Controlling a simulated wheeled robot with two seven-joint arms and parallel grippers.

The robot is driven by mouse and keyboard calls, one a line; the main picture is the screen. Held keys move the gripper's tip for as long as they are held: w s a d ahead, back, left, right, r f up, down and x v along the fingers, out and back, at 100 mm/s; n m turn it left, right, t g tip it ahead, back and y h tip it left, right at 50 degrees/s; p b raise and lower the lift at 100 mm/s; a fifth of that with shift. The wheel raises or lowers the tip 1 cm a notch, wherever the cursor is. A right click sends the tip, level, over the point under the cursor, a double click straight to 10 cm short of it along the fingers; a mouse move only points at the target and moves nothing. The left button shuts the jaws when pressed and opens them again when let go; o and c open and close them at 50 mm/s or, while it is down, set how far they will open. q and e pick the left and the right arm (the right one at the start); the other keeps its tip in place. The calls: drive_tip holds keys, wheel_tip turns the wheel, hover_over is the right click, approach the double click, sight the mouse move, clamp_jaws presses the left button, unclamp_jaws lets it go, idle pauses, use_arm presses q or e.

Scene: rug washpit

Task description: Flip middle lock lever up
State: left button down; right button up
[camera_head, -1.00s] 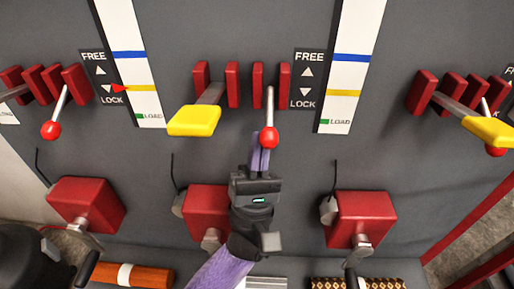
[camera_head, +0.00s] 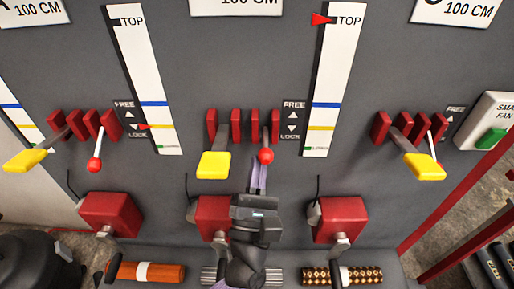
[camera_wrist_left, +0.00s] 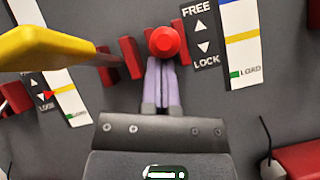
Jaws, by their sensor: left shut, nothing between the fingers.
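The middle lock lever (camera_head: 266,156) has a red ball knob on a thin metal rod between red plates, left of the middle FREE/LOCK label (camera_head: 292,119). Its knob hangs low, at about the LOCK end. My left gripper (camera_head: 258,185) points up at the panel just below the knob, fingers together and empty. In the left wrist view the knob (camera_wrist_left: 164,42) is right at the tips of the shut fingers (camera_wrist_left: 161,75); I cannot tell whether they touch. My right gripper is not in view.
A yellow-handled lever (camera_head: 213,165) juts out just left of the middle lock lever. Similar lever pairs stand left (camera_head: 95,164) and right (camera_head: 424,167). Red boxes (camera_head: 341,218) with cranks sit below, above rolled rugs (camera_head: 147,272).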

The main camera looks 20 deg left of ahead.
use_arm(q)
wheel_tip(320, 180, up, 3)
drive_tip(key=g+p, duration=0.1)
drive_tip(key=p, duration=0.1)
drive_tip(key=shift+s+f+p, duration=0.15)
drive_tip(key=shift+p, duration=0.25)
use_arm(e)
drive_tip(key=r, duration=0.4)
drive_tip(key=shift+d, duration=0.25)
use_arm(q)
drive_tip(key=shift+r, duration=0.3)
use_arm(e)
drive_tip(key=shift+r, duration=0.1)
